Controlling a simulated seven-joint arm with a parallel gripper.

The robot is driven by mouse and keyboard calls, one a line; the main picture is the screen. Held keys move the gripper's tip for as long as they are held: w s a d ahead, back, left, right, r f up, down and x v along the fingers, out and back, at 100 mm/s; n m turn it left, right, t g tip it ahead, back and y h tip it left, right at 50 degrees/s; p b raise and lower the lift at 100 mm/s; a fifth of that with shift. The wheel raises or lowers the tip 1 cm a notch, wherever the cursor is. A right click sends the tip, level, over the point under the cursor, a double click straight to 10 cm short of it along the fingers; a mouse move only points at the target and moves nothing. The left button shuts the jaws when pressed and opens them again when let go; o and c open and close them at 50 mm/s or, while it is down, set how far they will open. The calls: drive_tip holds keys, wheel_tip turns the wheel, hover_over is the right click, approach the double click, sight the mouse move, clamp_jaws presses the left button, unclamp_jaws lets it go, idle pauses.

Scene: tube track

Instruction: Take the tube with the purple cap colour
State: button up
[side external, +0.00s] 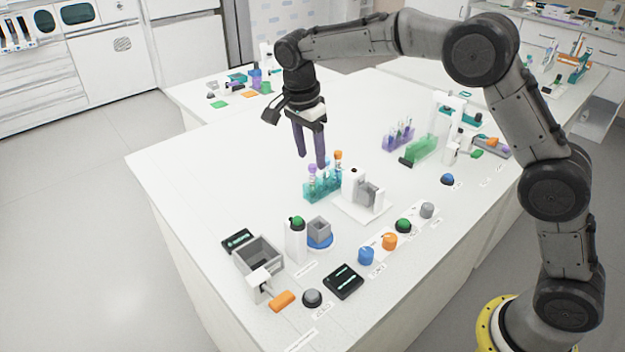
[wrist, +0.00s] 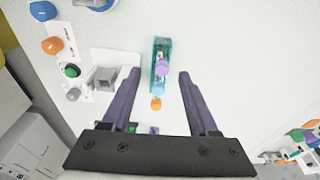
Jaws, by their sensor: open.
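A purple-capped tube (side external: 312,170) stands in a teal rack (side external: 322,186) near the middle of the table. In the wrist view its purple cap (wrist: 162,67) shows in the rack (wrist: 154,52), between and beyond my fingertips. A tube with an orange cap (side external: 338,155) stands at the other end of the rack, and its cap (wrist: 156,104) also shows in the wrist view. A light blue cap (wrist: 158,88) lies between these two. My gripper (side external: 309,162) is open and empty, pointing down, above and behind the rack; its purple fingers (wrist: 159,74) straddle the rack's line from above.
A white stand with a grey holder (side external: 366,194) is close to the rack's right. Blue, orange, green and grey knobs (side external: 389,241) line the front edge. A purple rack (side external: 398,136) and a green one (side external: 420,149) stand farther right. The table left of the rack is clear.

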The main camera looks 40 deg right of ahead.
sight(312, 166)
drive_tip(key=shift+w+d+f, duration=0.1)
drive_tip(key=shift+d+f, duration=0.15)
drive_tip(key=shift+f, duration=1.1)
drive_tip(key=shift+w+d+f, duration=0.1)
drive_tip(key=shift+d+f, duration=0.1)
drive_tip(key=shift+f, duration=1.1)
clamp_jaws()
